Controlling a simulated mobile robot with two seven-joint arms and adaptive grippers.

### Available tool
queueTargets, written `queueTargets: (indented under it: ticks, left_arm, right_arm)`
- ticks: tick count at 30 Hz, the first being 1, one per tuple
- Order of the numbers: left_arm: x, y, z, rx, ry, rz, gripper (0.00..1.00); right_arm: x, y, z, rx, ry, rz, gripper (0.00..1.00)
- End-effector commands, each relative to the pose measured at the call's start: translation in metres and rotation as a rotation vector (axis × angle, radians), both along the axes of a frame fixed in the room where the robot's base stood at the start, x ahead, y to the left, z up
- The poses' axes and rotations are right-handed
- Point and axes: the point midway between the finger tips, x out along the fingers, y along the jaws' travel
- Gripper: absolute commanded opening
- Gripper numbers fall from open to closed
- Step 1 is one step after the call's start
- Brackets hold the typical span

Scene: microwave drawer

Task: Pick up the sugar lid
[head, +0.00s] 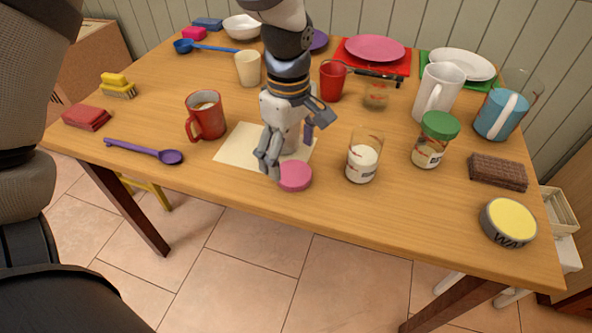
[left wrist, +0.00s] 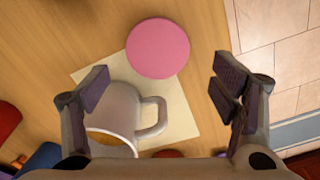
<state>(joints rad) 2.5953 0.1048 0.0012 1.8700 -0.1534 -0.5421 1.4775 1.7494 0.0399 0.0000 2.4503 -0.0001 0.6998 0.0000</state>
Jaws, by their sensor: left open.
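A pink round lid (head: 295,176) lies flat near the front edge of the table, at the corner of a pale sheet (head: 237,147). In the left wrist view the lid (left wrist: 158,48) is ahead of my fingers, near the top middle. My left gripper (head: 288,148) is open, pointing down just behind the lid; it also shows in the left wrist view (left wrist: 160,90). A pale mug (left wrist: 118,108) stands on the sheet between and below the fingers, mostly hidden by my gripper in the head view. An open jar with white contents (head: 363,162) stands right of the lid.
A red mug (head: 208,118) and a purple spoon (head: 145,151) are to the left. A green-lidded jar (head: 434,142), a white pitcher (head: 437,92), a brown sponge (head: 497,171) and a yellow-topped tin (head: 508,223) are to the right. Bare table lies beside the lid.

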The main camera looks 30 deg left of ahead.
Motion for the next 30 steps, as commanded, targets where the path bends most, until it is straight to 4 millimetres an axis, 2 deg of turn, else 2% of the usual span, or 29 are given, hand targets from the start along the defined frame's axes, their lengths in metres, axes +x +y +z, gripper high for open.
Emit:
queueTargets:
  ticks: [3,7,14,15,18,20,30]
  left_arm:
    - [0.001,-0.002,-0.027,-0.002,0.009,0.001,0.8]
    - [0.002,-0.002,-0.044,-0.001,0.003,0.002,0.8]
    - [0.002,-0.001,-0.044,0.0,-0.002,0.002,0.8]
    - [0.002,-0.001,-0.044,0.0,-0.002,0.002,0.71]
    - [0.002,-0.001,-0.044,0.0,-0.002,0.002,0.53]
    - [0.002,-0.001,-0.044,0.0,-0.002,0.001,0.46]
    - [0.002,-0.001,-0.043,0.001,-0.002,0.001,0.46]
  right_arm:
    - [-0.004,0.0,-0.005,0.0,0.017,0.0,0.78]
    - [-0.007,0.0,-0.007,0.0,0.024,0.0,0.78]
    - [-0.006,0.0,-0.006,0.0,0.022,0.0,0.78]
    - [-0.006,0.0,-0.006,0.0,0.022,0.0,0.78]
    - [-0.006,0.0,-0.006,0.0,0.022,0.0,0.78]
    - [-0.006,0.0,-0.006,0.0,0.022,0.0,0.78]
    - [-0.005,0.0,-0.006,0.0,0.021,0.0,0.78]
